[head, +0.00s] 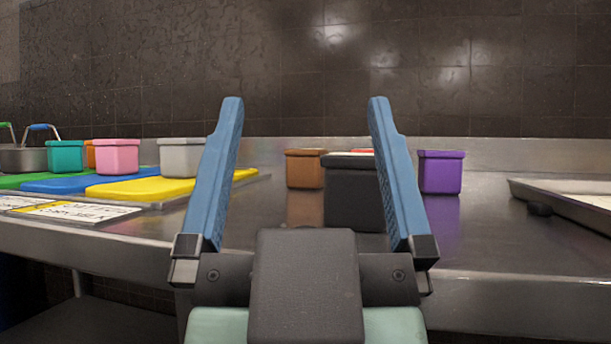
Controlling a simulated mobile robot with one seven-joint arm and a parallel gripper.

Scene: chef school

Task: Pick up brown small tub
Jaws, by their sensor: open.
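The brown small tub (304,169) stands upright on the steel counter, toward the back wall. It shows between my two fingers, left of centre in the gap. A black tub (353,196) stands nearer to me and to its right, and overlaps its right edge in the picture. My gripper (305,103) is open and empty, with its blue fingers spread and pointing forward. The brown tub is beyond the fingers, and no contact shows.
A purple tub (441,172) stands right of the black one. At left, grey (181,157), pink (116,156) and teal (65,156) tubs stand by coloured boards. A metal tray (566,205) lies at right.

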